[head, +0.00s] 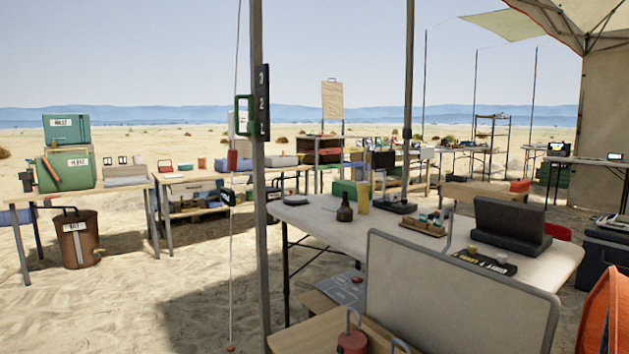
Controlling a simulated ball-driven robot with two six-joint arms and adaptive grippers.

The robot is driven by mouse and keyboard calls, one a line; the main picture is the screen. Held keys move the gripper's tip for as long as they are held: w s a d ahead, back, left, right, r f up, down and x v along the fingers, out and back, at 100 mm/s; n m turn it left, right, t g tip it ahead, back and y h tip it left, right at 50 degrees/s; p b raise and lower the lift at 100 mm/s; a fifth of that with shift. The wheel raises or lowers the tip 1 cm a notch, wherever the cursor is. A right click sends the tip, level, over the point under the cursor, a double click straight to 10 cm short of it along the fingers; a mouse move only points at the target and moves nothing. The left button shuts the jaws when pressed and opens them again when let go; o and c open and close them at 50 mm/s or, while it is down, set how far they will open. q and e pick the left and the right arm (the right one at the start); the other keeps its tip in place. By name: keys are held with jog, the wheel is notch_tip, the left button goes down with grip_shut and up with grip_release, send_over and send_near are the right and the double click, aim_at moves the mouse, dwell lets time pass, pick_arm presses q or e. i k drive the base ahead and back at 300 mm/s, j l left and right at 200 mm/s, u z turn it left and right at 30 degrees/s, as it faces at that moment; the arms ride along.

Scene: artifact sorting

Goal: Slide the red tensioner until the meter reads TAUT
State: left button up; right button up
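A thin pale line (235,60) runs from the top edge down to a small red piece (230,348) on the sand. A small red cylinder (232,160), which looks like the red tensioner, sits on or just behind this line, left of the grey pole (259,220). A small black device with a pale face (228,197) shows lower by the line. It may be the meter, but its reading is too small to tell. Neither of my grippers is in view.
A black plate with numbers (263,88) and a green handle (243,115) are on the pole. A white table (330,230) with bottles and cases stands right. A pale-framed board (455,300) blocks the near right. Open sand (130,300) lies front left.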

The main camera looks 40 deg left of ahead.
aim_at(232, 155)
jog(key=u, duration=1.8)
jog(key=i+j+z, duration=0.1)
jog(key=j+z, duration=0.3)
jog(key=j, duration=0.9)
jog(key=k+j+z, duration=0.1)
jog(key=j+z, duration=0.25)
jog(key=j, duration=0.95)
jog(key=i+j, duration=0.1)
